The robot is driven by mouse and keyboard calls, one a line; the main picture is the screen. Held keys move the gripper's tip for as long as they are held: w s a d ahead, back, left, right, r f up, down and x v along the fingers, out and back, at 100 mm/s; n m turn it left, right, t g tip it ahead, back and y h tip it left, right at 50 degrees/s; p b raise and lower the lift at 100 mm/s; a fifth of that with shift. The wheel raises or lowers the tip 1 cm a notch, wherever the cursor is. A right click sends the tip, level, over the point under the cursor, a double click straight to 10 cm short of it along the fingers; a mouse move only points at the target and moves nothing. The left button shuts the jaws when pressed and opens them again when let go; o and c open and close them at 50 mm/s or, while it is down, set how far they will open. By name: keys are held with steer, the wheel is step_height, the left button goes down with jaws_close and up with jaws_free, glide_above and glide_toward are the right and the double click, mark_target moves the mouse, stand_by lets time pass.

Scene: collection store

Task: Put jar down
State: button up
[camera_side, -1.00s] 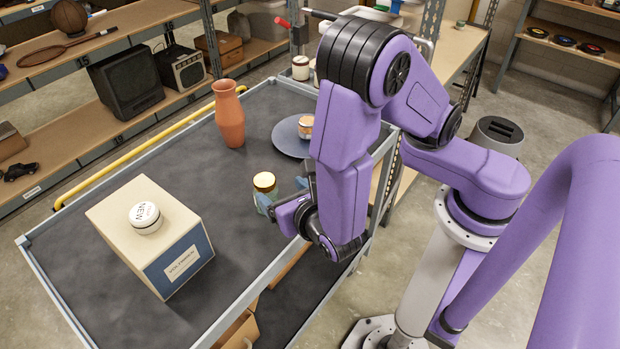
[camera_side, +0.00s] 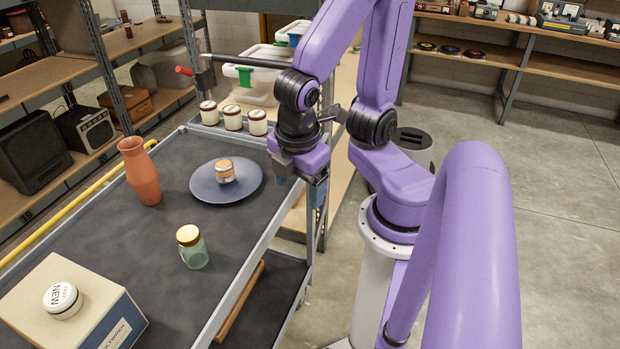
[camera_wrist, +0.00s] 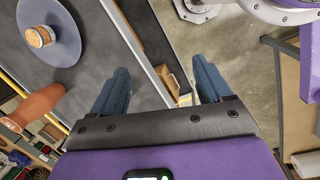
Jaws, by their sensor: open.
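A glass jar with a gold lid (camera_side: 193,248) stands upright on the dark cart top (camera_side: 215,290), free of my gripper. A small jar with an orange-brown band (camera_side: 225,171) stands on a blue-grey plate (camera_side: 203,188); it also shows in the wrist view (camera_wrist: 40,36). A white-lidded jar marked "NEW" (camera_side: 62,300) sits on a cream and blue box (camera_side: 40,323). My gripper (camera_wrist: 160,85) is open and empty, with blue fingers apart. It hangs over the cart's right edge, right of the plate, pointing down.
A terracotta vase (camera_side: 140,172) stands left of the plate. A yellow rail (camera_side: 68,202) runs along the left side. The cart top around the gold-lidded jar is clear.

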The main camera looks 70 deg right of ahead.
steer(key=shift+s+a+r+m+g+y, duration=0.15)
steer(key=shift+s+r+m+y, duration=0.25)
steer(key=shift+s+r+y, duration=0.15)
steer(key=shift+s+a+r+m+g+y, duration=0.1)
steer(key=shift+s+r+m+g+y, duration=0.05)
steer(key=shift+s+r+m+y, duration=0.4)
steer(key=shift+f, duration=0.1)
stand_by(0.5)
